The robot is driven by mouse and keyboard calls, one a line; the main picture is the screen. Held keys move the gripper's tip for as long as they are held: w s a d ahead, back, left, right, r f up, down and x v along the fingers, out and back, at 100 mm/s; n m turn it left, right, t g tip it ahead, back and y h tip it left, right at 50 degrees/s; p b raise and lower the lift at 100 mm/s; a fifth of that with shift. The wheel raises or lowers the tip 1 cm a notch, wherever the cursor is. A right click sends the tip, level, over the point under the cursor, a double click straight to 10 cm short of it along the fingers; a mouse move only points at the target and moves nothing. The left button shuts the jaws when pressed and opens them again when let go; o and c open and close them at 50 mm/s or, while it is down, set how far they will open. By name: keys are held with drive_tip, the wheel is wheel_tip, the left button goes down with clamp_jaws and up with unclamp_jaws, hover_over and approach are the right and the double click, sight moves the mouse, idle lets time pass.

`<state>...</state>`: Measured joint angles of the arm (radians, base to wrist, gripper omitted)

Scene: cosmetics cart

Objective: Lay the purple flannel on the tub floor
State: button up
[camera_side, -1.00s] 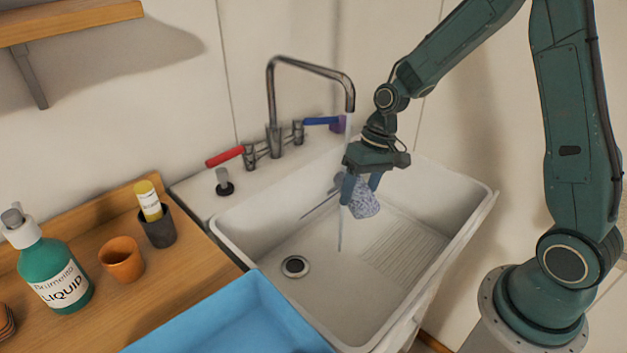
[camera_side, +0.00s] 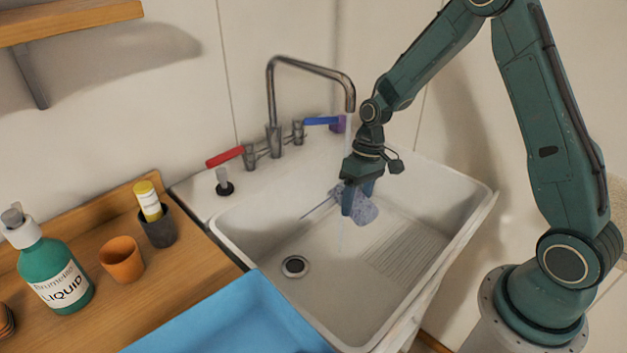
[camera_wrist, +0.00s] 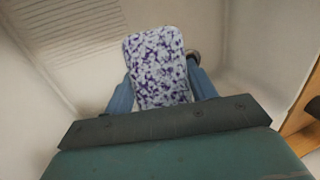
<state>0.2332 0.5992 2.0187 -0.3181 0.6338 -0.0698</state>
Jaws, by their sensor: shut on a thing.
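The purple flannel (camera_wrist: 157,66), speckled purple and white, is between the two blue fingers of my gripper (camera_wrist: 162,92) in the wrist view. In the side view my gripper (camera_side: 359,196) is shut on the flannel (camera_side: 367,211) inside the white tub, below the tap spout. The tub floor (camera_side: 335,262) has a round drain at the left and a ribbed patch at the right. I cannot tell whether the flannel's lower edge touches the floor.
The tap (camera_side: 272,100) arches over the tub, and a thin stream falls beside my gripper. A blue tray (camera_side: 235,320) stands at the tub's front left. A wooden counter (camera_side: 95,290) holds a green bottle (camera_side: 50,272), an orange cup (camera_side: 122,260) and a dark cup (camera_side: 158,230).

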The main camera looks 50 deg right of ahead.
drive_tip(key=s+d+r+g+h, duration=0.3)
drive_tip(key=s+d, duration=0.6)
drive_tip(key=shift+d+r+g, duration=0.2)
drive_tip(key=shift+g, duration=0.2)
hover_over(401, 257)
drive_tip(key=w, duration=0.1)
drive_tip(key=f, duration=1.6)
drive_tip(key=shift+w+d+f, duration=0.1)
drive_tip(key=shift+w+d, duration=0.05)
drive_tip(key=shift+d, duration=0.05)
drive_tip(key=shift+f, duration=1.9)
drive_tip(key=shift+f, duration=0.2)
drive_tip(key=o, duration=1)
drive_tip(key=shift+f, duration=0.1)
drive_tip(key=shift+o, duration=0.2)
drive_tip(key=shift+a, duration=0.1)
